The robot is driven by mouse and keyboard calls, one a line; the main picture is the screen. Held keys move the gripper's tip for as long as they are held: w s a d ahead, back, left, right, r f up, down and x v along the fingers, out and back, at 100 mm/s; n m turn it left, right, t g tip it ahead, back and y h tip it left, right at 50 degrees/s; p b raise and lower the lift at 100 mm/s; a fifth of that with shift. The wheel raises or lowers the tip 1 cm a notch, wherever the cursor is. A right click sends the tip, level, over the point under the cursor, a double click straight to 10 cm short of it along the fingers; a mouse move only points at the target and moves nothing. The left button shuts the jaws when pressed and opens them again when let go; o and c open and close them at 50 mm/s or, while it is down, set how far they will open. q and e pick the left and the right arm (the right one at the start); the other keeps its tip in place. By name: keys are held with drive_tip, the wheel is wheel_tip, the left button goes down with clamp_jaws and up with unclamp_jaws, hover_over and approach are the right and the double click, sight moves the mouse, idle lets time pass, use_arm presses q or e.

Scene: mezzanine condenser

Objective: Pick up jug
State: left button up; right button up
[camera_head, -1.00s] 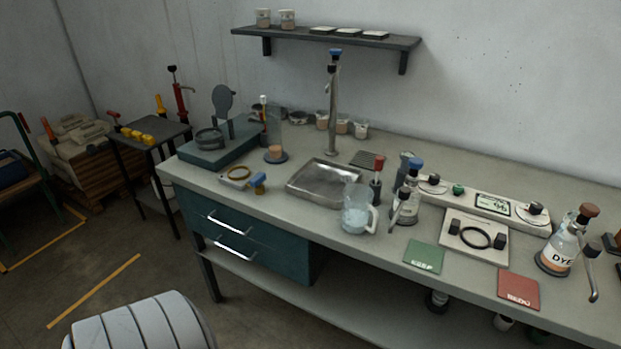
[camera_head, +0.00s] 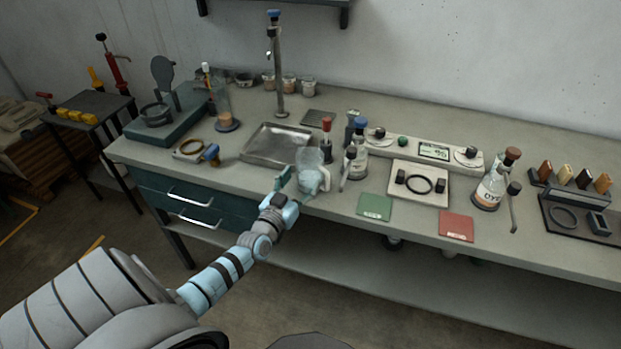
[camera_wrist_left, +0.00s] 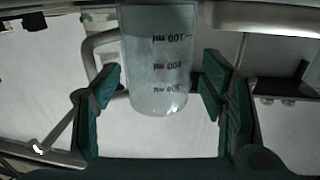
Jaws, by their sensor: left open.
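The jug (camera_head: 311,161) is a clear, see-through measuring jug with a handle, standing upright on the bench near its front edge. In the left wrist view the jug (camera_wrist_left: 160,60) shows with upside-down volume marks and its handle on the left. My left gripper (camera_head: 294,184) reaches in at the near side of the jug. In the left wrist view its green-padded fingers (camera_wrist_left: 160,85) are open, one on each side of the jug's image, with gaps to its walls. How deep the jug sits between them is hard to tell. My right gripper is not in view.
A red-topped bottle (camera_head: 326,144) and a blue-capped bottle (camera_head: 357,162) stand close behind and right. A green card (camera_head: 375,207) and red card (camera_head: 456,226) lie right along the front edge.

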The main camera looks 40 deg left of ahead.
sight(304, 181)
use_arm(q)
drive_tip(key=b+x, duration=0.1)
drive_tip(key=x, duration=0.1)
drive_tip(key=b+x, duration=0.2)
drive_tip(key=shift+w+d+f, duration=0.1)
drive_tip(key=shift+w+f, duration=0.05)
drive_tip(key=shift+f, duration=0.25)
drive_tip(key=shift+w, duration=0.35)
drive_tip(key=shift+w+r, duration=0.15)
drive_tip(key=shift+r, duration=0.1)
drive_tip(key=c, duration=0.9)
drive_tip(key=shift+o, duration=0.2)
